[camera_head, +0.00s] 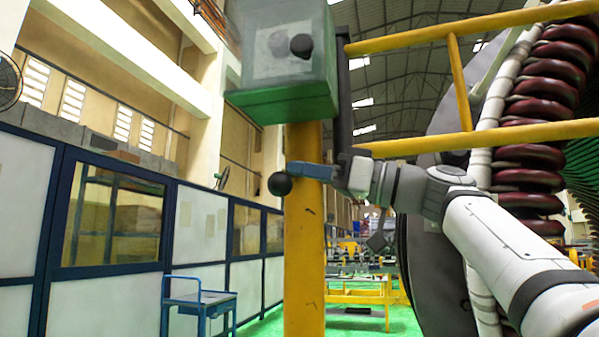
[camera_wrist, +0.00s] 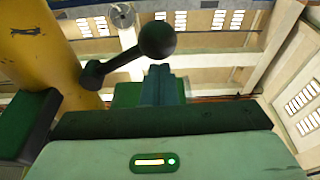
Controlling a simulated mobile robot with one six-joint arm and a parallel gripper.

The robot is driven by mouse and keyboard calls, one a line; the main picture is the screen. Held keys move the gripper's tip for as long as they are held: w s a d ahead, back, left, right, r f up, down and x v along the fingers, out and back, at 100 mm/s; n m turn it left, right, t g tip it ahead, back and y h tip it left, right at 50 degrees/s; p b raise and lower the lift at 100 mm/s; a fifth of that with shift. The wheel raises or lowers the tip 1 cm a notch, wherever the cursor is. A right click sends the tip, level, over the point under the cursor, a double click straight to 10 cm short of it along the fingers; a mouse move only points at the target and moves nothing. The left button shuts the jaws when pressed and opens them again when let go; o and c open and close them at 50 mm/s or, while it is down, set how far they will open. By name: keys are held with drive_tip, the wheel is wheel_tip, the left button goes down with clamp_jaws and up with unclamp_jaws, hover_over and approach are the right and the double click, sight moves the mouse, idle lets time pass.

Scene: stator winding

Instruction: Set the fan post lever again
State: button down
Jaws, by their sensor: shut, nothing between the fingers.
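The yellow post (camera_head: 304,262) stands upright in the middle of the head view, and also shows at upper left in the wrist view (camera_wrist: 45,45). A lever with a black ball knob (camera_head: 280,184) is on the post. In the wrist view, the ball (camera_wrist: 157,40) sits on a short dark arm (camera_wrist: 118,66) slanting up to the right from the post. My gripper (camera_head: 296,168) reaches across the post from the right, its fingers shut and empty. In the wrist view, the fingertips (camera_wrist: 160,70) are just below the ball; I cannot tell whether they touch it.
A green box (camera_head: 285,100) with a black round knob (camera_head: 301,45) is on top of the post, just above my gripper. Yellow rails (camera_head: 480,138) and dark red coils (camera_head: 535,130) are at right. A blue trolley (camera_head: 200,303) stands on the green floor at left.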

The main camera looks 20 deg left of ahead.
drive_tip(key=shift+s, duration=0.1)
drive_tip(key=b+v, duration=0.3)
drive_tip(key=v, duration=0.7)
drive_tip(key=shift+b, duration=0.4)
